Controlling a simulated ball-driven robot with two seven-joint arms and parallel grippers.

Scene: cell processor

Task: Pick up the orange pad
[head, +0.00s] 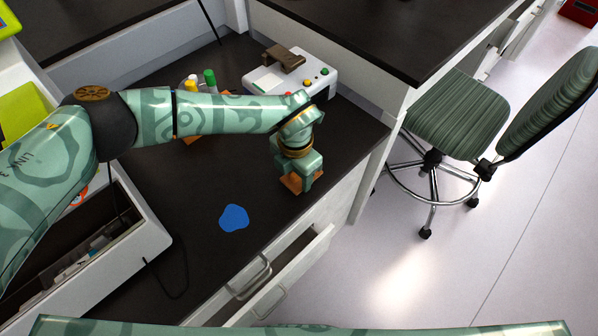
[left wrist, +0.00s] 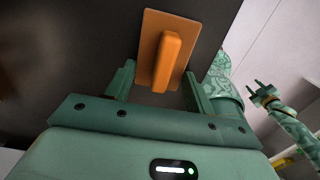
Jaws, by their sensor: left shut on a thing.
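The orange pad (head: 291,184) is a flat orange plate with a raised bar handle, near the front edge of the dark counter. It also shows in the left wrist view (left wrist: 153,52). My left gripper (head: 301,174) reaches down over the pad. In the left wrist view its fingers (left wrist: 158,86) stand on both sides of the handle and it is shut on it. I cannot tell whether the pad is clear of the counter. My right gripper (left wrist: 265,92) shows small at the right of the left wrist view, its fingers apart and empty.
A blue flat patch (head: 234,217) lies on the counter (head: 200,255) left of the pad. A white device with coloured buttons (head: 322,88) and bottles with green and yellow caps (head: 210,79) stand behind my arm. An open drawer (head: 290,270) juts out below. A chair (head: 455,115) stands right.

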